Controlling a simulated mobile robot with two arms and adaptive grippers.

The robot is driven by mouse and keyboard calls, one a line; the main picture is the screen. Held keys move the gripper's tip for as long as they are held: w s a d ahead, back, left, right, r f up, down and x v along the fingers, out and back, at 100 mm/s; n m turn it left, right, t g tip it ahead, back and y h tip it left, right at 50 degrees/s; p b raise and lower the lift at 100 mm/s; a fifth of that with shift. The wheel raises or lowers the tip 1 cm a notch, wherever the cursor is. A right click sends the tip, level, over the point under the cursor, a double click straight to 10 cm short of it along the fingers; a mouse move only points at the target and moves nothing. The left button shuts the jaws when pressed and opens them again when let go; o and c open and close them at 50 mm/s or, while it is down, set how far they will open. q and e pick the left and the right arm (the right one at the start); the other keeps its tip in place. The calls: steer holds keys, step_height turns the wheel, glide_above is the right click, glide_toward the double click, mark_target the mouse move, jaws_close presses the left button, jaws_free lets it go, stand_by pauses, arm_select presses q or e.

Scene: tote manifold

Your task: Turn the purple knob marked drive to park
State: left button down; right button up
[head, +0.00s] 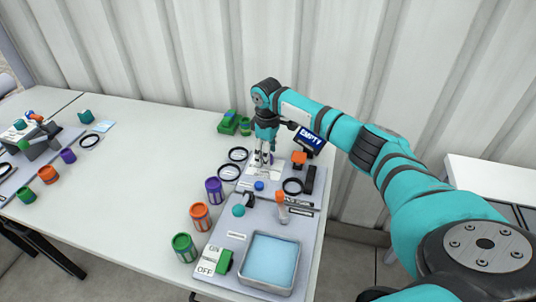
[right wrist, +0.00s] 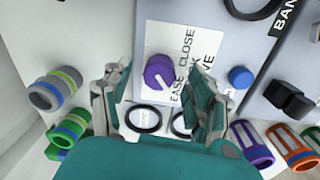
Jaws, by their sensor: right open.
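The purple knob (right wrist: 159,71) shows in the right wrist view on a white label plate (right wrist: 180,40), with a pale pointer line on its face. Printed words beside it are partly hidden; "CLOSE" is readable, and other words end in "EASE" and "VE". My right gripper (right wrist: 160,92) is open, its two fingers spread on either side of the knob and apart from it. In the head view my right gripper (head: 263,157) points down over the far part of the grey panel (head: 222,222); the knob is not clearly visible there. My left gripper is not in view.
A blue button (right wrist: 240,77) and black switch (right wrist: 288,97) sit right of the knob. Purple (head: 214,190), orange (head: 200,216) and green (head: 184,247) cylinders stand along the panel's left side. An "EMPTY" sign (head: 309,138) is right of my gripper. The table's middle (head: 140,160) is clear.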

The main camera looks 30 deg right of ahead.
steer(key=shift+f, duration=0.55)
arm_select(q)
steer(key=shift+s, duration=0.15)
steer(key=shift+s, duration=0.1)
arm_select(e)
steer(key=c, duration=1.2)
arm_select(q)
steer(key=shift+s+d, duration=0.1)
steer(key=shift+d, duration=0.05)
arm_select(e)
steer(key=shift+o, duration=0.2)
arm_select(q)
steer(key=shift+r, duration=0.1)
